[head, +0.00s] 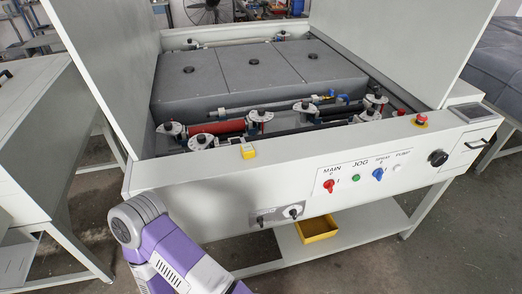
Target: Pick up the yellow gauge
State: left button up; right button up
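The yellow gauge (248,152) is a small yellow block with a pale top. It sits on the white front ledge of the plate processor (215,190), left of the labelled switches. Purple and grey links of one of my arms rise from the bottom edge, in front of the machine's lower left part. Neither gripper shows in the head view, and nothing touches the gauge.
Behind the ledge lie rollers, including a red roller (216,128), and a grey covered box (230,75). A red emergency button (420,118) stands on the right ledge. A yellow bin (318,229) sits on the lower shelf. White side panels rise left and right.

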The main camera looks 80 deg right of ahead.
aim_at(247, 150)
jog(key=z, duration=2)
